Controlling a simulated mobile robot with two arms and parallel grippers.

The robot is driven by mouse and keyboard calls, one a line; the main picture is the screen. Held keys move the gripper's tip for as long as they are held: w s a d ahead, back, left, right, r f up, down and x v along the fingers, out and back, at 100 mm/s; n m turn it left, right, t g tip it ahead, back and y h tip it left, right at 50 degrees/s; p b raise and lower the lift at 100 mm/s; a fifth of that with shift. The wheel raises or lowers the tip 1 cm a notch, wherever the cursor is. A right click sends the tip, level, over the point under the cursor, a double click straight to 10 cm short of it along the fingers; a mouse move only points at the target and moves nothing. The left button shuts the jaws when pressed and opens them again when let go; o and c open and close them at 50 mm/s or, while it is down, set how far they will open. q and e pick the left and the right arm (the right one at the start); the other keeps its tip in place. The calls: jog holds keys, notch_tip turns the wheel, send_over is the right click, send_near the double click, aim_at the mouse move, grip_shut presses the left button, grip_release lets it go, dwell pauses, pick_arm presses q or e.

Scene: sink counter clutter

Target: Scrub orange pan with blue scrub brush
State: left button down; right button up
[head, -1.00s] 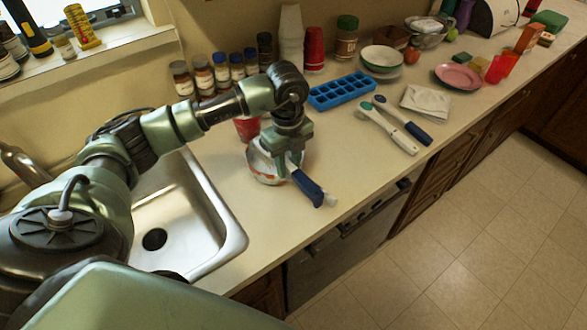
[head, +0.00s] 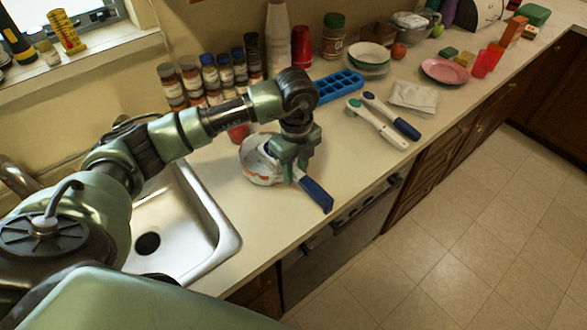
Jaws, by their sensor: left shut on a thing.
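The pan (head: 256,170) sits on the counter right of the sink, its surface mostly whitish with orange-red patches. My left gripper (head: 297,168) points down over the pan's right side. It is shut on a blue-handled tool, which looks like the blue scrub brush (head: 316,194). The blue handle sticks out toward the counter's front edge. The brush head is hidden by the gripper, so I cannot tell whether it touches the pan. My right gripper is not in view.
The metal sink (head: 222,245) is at left. Spice jars (head: 192,78) and a red cup (head: 238,132) stand behind the pan. A blue ice tray (head: 338,86), a white-handled brush (head: 378,125) and another blue-handled brush (head: 393,116) lie to the right. The counter in front is clear.

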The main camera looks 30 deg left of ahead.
aim_at(295, 170)
pick_arm(q)
jog(key=shift+r+p, duration=1.85)
jog(key=shift+r, duration=1.15)
jog(key=shift+r+p, duration=1.05)
jog(key=shift+r, duration=0.5)
